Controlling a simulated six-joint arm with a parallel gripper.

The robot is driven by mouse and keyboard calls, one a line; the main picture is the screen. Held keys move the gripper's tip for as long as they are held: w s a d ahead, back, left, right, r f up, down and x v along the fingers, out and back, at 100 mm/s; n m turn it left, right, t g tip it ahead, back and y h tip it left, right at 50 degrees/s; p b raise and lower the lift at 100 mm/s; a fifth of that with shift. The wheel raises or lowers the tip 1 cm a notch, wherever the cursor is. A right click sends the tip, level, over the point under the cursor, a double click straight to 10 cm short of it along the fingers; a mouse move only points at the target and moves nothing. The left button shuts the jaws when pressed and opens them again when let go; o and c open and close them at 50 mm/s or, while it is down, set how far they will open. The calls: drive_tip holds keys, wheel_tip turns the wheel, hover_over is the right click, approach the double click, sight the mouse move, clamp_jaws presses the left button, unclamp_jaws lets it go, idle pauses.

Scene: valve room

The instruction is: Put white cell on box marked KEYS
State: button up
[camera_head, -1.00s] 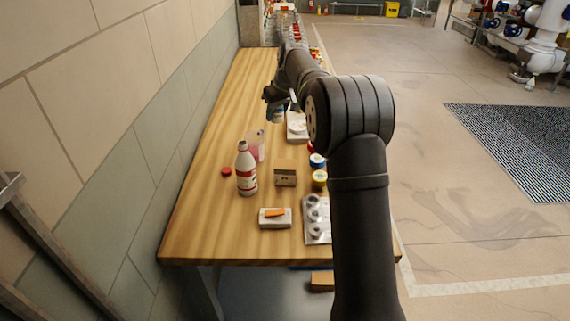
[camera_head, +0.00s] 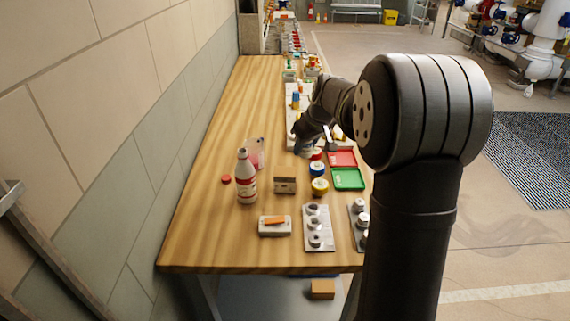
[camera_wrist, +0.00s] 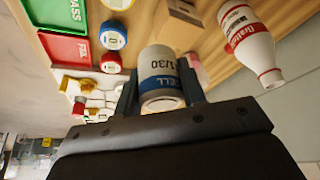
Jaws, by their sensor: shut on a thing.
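My gripper (camera_wrist: 160,95) is shut on the cell, a white-grey cylinder with a blue band (camera_wrist: 158,68) and printed letters that partly read "CELL". In the head view my gripper (camera_head: 304,145) is above the table, left of the red tray, with the cell partly hidden. A small brown box (camera_head: 285,185) stands on the table nearer the camera, right of the white bottle; a brown box also shows at the top of the wrist view (camera_wrist: 186,22). I cannot read KEYS on any box.
A white bottle (camera_head: 246,180) and pink cup (camera_head: 256,153) stand to the left.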

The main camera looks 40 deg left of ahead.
hover_over(282, 169)
drive_tip(key=d, duration=0.1)
wheel_tip(282, 169, down, 4)
drive_tip(key=shift+d+r, duration=0.15)
drive_tip(key=shift+f, duration=2)
drive_tip(key=shift+f, duration=0.1)
drive_tip(key=o, duration=1)
drive_tip(key=v, duration=1.2)
